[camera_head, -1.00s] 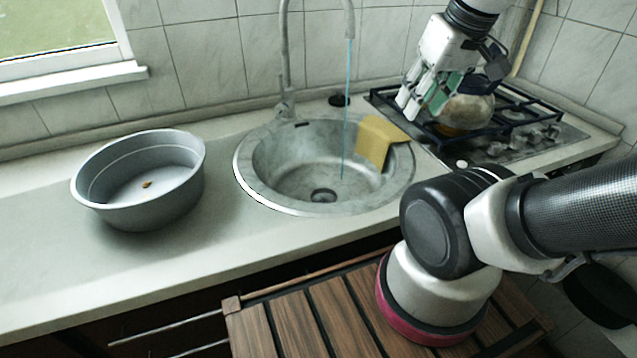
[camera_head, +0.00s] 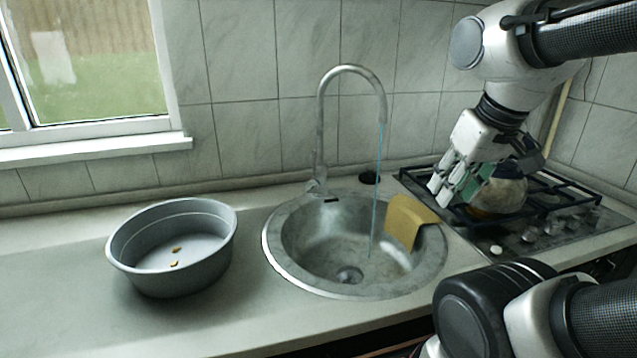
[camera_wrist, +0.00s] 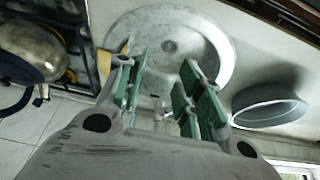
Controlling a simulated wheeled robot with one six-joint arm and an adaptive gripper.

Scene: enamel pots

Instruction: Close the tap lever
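The tap (camera_head: 320,130) is a tall metal gooseneck behind the sink, and a thin blue stream of water (camera_head: 376,200) falls from its spout into the basin. Its small lever (camera_head: 315,187) is low at the tap's base, and its exact position is hard to read. My gripper (camera_head: 447,195) is to the right of the tap, in front of the hob, apart from the lever. In the wrist view my gripper (camera_wrist: 166,68) shows its green-padded fingers spread with a gap and nothing held. The tap is partly hidden behind the fingers there.
The round sink (camera_head: 290,278) has a yellow cloth (camera_head: 408,220) over its right rim. A grey basin (camera_head: 135,272) with small yellow bits stands on the left counter. The counter around the basin is clear.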

